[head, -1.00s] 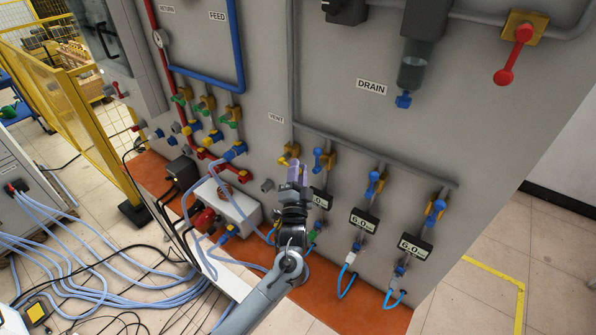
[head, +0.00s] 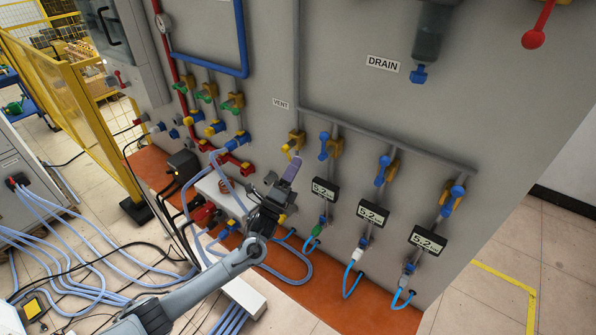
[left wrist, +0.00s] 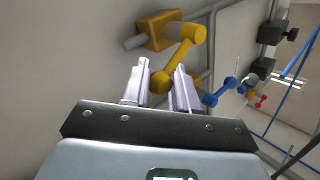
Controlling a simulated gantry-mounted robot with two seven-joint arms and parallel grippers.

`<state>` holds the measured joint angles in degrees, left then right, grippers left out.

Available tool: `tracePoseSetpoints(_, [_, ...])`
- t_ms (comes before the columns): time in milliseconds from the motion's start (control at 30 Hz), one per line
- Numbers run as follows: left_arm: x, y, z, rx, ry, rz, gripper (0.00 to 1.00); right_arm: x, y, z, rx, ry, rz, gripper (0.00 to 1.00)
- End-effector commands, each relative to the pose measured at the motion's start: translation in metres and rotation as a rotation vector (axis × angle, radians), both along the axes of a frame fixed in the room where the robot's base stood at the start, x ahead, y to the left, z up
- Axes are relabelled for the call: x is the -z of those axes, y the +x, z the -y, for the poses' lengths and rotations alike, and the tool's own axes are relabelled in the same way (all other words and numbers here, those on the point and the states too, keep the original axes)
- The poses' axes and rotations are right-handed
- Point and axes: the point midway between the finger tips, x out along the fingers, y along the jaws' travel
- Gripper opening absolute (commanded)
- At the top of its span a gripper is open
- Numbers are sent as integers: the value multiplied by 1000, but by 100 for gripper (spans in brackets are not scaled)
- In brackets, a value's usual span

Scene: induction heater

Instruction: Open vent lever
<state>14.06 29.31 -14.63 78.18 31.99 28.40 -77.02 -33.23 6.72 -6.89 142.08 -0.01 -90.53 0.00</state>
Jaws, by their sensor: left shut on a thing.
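The yellow vent lever (head: 291,148) is on the grey panel just below the VENT label (head: 281,103). In the left wrist view the lever (left wrist: 182,62) slants down from its yellow valve body (left wrist: 152,30) to a round knob. My left gripper (head: 293,163) is at the lower end of the lever in the head view. In the left wrist view its pale fingers (left wrist: 160,84) stand on either side of the knob and are shut on it. Part of the knob is hidden. My right gripper is not in view.
Blue levers (head: 324,146) on yellow valves stand to the right, above several displays reading 5.2 (head: 325,189). Blue hoses (head: 295,275) loop below. A white box (head: 215,192) with fittings is left of my gripper.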

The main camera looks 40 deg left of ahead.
Motion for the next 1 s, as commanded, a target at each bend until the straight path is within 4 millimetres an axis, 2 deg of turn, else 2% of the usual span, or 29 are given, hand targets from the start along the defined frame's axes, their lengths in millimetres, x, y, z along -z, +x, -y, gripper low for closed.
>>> tracePoseSetpoints(33, [10, 0, -8, -9, 47, -19, 0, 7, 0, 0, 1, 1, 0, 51])
tracePoseSetpoints(500, [13, -1, -28, -9, 394, -43, 0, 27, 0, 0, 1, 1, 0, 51])
tracePoseSetpoints(1000, [11, -1, -34, -10, 494, -48, 0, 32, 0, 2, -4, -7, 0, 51])
